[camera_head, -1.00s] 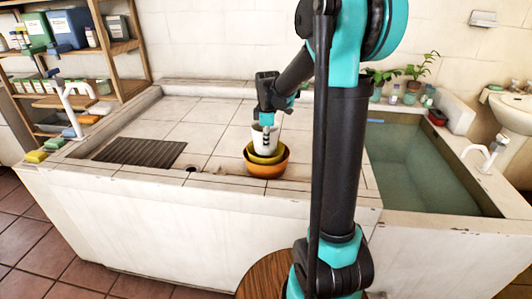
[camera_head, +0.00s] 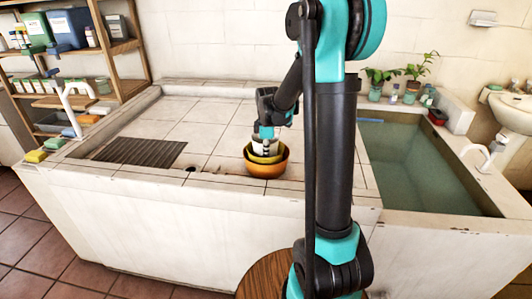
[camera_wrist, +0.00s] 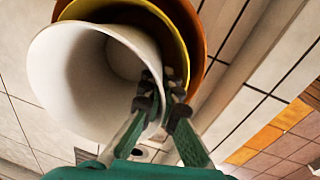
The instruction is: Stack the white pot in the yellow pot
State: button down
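The white pot (camera_head: 260,143) is upright, with its lower part inside the yellow pot (camera_head: 266,159). The yellow pot sits in an orange pot (camera_head: 266,169) on the tiled counter. In the wrist view the white pot (camera_wrist: 60,85) shows its open mouth, and the yellow pot's rim (camera_wrist: 168,22) curves behind it. My gripper (camera_wrist: 162,85) pinches the white pot's wall at the rim, one finger inside and one outside. In the head view my gripper (camera_head: 266,135) is over the pots. Whether the white pot touches the yellow pot's bottom is hidden.
A dark drain mat (camera_head: 140,151) lies left on the counter, with a drain hole (camera_head: 191,169) beside it. A water-filled basin (camera_head: 420,165) is at right. Sponges (camera_head: 36,156) and a white tap (camera_head: 75,105) are at far left. The counter behind the pots is clear.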

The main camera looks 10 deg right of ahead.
jog(key=shift+f, duration=0.25)
jog(key=c, duration=2)
grip_release()
notch_tip(320, 180, up, 13)
jog(key=s, duration=0.1)
jog(key=shift+s, duration=0.25)
jog(key=shift+s, duration=0.1)
